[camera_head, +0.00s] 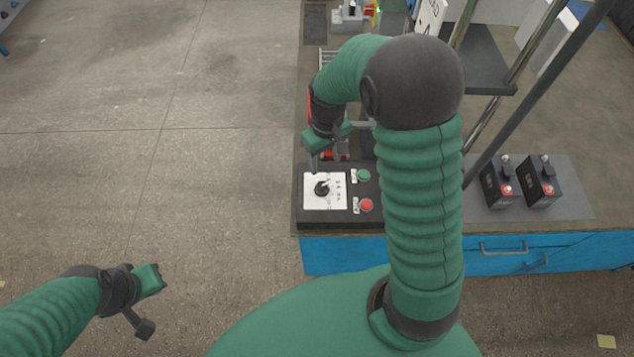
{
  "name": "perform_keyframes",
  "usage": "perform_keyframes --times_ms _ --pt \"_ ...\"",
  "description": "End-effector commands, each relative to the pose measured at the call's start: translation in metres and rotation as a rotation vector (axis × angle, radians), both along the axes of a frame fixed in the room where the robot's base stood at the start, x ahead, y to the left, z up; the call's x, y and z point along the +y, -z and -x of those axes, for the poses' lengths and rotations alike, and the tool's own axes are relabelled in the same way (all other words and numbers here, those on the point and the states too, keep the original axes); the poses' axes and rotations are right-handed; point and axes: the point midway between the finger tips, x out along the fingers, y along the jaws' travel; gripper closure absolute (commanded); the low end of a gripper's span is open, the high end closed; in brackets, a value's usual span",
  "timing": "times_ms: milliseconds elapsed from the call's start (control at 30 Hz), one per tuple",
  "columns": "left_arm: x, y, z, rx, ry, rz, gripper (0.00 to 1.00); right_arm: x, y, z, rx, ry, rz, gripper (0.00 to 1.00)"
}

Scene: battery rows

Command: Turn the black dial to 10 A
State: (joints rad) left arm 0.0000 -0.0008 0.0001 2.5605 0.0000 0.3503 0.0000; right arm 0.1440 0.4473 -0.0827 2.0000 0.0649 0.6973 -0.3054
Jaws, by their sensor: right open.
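The black dial (321,188) sits on a white square plate (311,203) on a dark control box at the table's front left corner. The markings on the plate are too small to read. My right gripper (318,166) is open and empty, just above and behind the dial, with a finger pointing down near the plate's far edge; it appears apart from the dial. My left gripper (150,305) hangs over the floor at lower left, away from the table; whether its jaws are open is unclear.
A green button (364,175) and a red button (367,205) sit right of the dial. Two black batteries (497,187) (541,182) stand on a grey mat (578,202) at right. Metal poles rise behind. Blue drawers (345,256) are below the tabletop.

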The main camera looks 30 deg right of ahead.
Motion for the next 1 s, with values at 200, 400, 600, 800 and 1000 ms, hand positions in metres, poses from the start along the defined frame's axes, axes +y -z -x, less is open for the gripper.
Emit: perform_keyframes --times_ms 200,400,600,800,1000 --pt "0.000 0.003 0.000 0.000 0.001 0.000 1.00 0.008 0.060 -0.001 0.007 -0.002 0.005 0.44" --pt "0.000 0.005 0.000 0.000 0.000 0.000 1.00 0.010 0.103 0.000 0.004 -0.003 0.008 0.44" --pt "0.000 0.005 0.000 0.000 0.000 0.000 1.00 0.007 0.124 -0.001 0.000 -0.002 0.006 0.44" --pt "0.000 0.005 0.000 0.000 0.000 0.000 1.00 0.005 0.125 -0.002 0.000 -0.001 0.005 0.44" --pt "0.000 0.005 0.000 0.000 0.000 0.000 1.00 0.007 0.124 -0.002 0.000 -0.002 0.007 0.64"
